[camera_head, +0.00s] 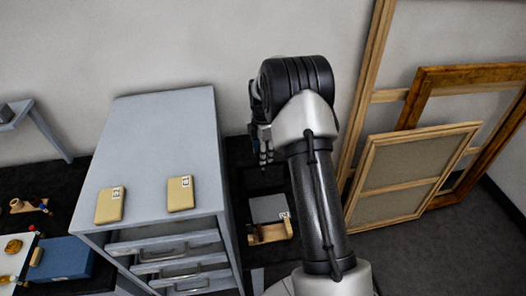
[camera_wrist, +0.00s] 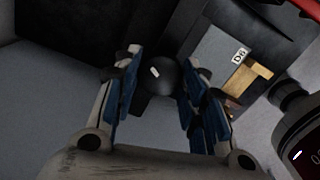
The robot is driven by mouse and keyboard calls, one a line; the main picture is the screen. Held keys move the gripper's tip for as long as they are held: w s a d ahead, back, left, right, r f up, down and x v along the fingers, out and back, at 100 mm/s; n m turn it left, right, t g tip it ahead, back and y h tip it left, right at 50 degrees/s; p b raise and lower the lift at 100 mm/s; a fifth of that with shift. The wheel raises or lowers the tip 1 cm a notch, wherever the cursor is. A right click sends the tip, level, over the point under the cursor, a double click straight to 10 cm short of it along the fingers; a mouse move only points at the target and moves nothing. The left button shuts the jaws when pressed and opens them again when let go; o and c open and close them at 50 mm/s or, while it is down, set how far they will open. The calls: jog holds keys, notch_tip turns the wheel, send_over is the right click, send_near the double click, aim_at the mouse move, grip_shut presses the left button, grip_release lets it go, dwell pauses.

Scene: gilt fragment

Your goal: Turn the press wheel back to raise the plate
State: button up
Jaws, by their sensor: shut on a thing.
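My gripper (camera_head: 264,152) points down over a dark stand between the grey cabinet and the leaning frames. In the wrist view, the blue-padded fingers of my gripper (camera_wrist: 168,80) are closed around a dark round knob (camera_wrist: 160,74) with a small bright highlight. It appears to be a handle of the press wheel. The rest of the wheel cannot be made out; in the head view my arm covers that area. A flat grey plate (camera_head: 266,208) with a white label lies below, and also shows in the wrist view (camera_wrist: 215,55), labelled D6.
A wooden piece (camera_head: 270,234) sits at the plate's front edge. The grey drawer cabinet (camera_head: 150,140) stands close on the left, with two yellowish labelled blocks (camera_head: 109,206) (camera_head: 180,194) on top. Wooden frames (camera_head: 405,180) lean on the wall at right.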

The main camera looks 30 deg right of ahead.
jog(key=o, duration=1.1)
jog(key=shift+c, duration=0.2)
jog(key=shift+r, duration=0.15)
notch_tip(320, 180, up, 12)
